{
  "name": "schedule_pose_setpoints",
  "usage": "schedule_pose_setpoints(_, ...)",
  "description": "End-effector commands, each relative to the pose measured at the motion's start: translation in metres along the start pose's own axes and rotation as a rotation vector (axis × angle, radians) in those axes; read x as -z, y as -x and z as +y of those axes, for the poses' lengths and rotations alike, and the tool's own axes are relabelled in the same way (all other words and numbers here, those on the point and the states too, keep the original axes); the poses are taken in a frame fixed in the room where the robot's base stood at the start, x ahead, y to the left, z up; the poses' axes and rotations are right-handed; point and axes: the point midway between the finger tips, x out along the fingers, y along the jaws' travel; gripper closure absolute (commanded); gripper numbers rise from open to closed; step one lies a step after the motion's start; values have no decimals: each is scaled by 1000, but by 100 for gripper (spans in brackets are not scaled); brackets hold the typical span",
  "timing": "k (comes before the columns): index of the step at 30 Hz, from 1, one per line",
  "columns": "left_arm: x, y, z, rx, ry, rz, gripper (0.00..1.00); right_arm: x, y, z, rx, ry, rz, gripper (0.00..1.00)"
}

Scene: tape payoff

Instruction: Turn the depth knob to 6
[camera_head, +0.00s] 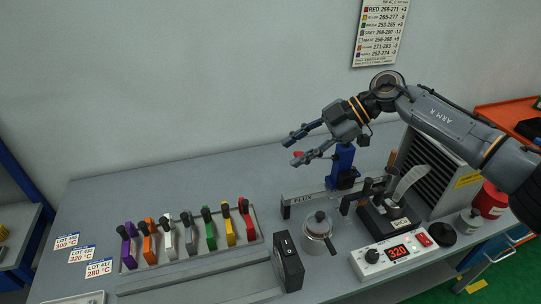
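No knob in view carries a readable depth label. A dark round knob (372,256) sits on the white control box (388,260), left of a red display reading 320. I cannot tell whether it is the depth knob, and its pointer is too small to read. My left gripper is not in view.
A tray (190,268) holds several coloured-handled tools at the left. A small pot (318,226) and a black box (288,264) stand mid-bench. A blue post (343,164) stands beneath my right gripper. A grey louvred unit (431,165) and red container (490,200) stand right.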

Motion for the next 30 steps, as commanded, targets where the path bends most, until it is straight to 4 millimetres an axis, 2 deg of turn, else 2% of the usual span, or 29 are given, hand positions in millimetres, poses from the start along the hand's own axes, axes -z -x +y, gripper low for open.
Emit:
schedule_pose_setpoints(3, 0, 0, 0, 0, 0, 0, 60, 11, -19, 1, -34, 27, 64, 60)
schedule_pose_setpoints(10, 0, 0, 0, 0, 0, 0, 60, 28, -41, 4, -98, 62, 154, 60)
schedule_pose_setpoints(30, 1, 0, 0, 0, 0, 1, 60, 34, -49, 5, -124, 72, 187, 60)
